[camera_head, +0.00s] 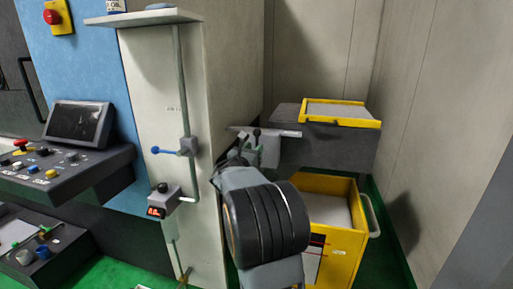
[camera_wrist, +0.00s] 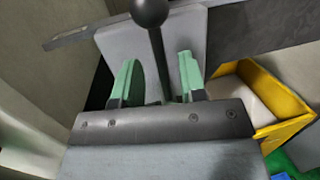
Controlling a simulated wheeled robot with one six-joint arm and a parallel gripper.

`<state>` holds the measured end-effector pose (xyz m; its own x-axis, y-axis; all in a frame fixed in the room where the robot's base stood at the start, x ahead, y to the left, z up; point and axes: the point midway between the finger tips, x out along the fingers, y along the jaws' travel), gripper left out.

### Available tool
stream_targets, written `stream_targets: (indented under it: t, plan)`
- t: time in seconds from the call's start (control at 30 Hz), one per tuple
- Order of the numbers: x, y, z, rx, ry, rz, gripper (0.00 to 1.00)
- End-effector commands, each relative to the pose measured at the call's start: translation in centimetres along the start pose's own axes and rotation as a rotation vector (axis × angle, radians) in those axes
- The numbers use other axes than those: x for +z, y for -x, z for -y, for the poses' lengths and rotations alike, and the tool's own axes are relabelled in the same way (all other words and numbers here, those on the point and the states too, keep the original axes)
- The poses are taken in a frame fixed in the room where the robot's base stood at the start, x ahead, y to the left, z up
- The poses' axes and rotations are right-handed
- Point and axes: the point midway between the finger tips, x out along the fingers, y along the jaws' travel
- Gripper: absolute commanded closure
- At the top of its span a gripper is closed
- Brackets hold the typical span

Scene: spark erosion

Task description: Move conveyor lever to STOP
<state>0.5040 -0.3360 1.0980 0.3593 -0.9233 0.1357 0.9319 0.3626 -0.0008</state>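The conveyor lever, a dark rod with a black ball knob (camera_wrist: 150,10), stands up from a light grey plate (camera_wrist: 112,45) in the wrist view. My gripper (camera_wrist: 160,80) is open, with one green-padded finger on each side of the lever's rod. Gaps show between rod and fingers, and the knob is beyond the fingertips. In the head view the lever's small black knob (camera_head: 257,132) shows beside the end of the conveyor, with my gripper (camera_head: 245,150) close to it and partly hidden by my arm. No STOP marking can be read in either view.
A yellow-rimmed tray (camera_head: 340,122) sits on the dark conveyor (camera_head: 325,150). A yellow cart (camera_head: 345,250) stands below it. A pale machine column (camera_head: 160,100) with a blue-handled lever (camera_head: 170,152) is close left of my arm. A control panel (camera_head: 70,165) is further left.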

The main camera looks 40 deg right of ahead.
Motion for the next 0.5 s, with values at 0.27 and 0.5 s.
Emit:
stream_targets:
  t: [0.27,0.5]
  plan:
    - [-0.1,5.9,-0.1,0.004,-0.002,0.000,0.62]
    - [0.0,9.4,-0.1,0.002,-0.001,0.000,0.62]
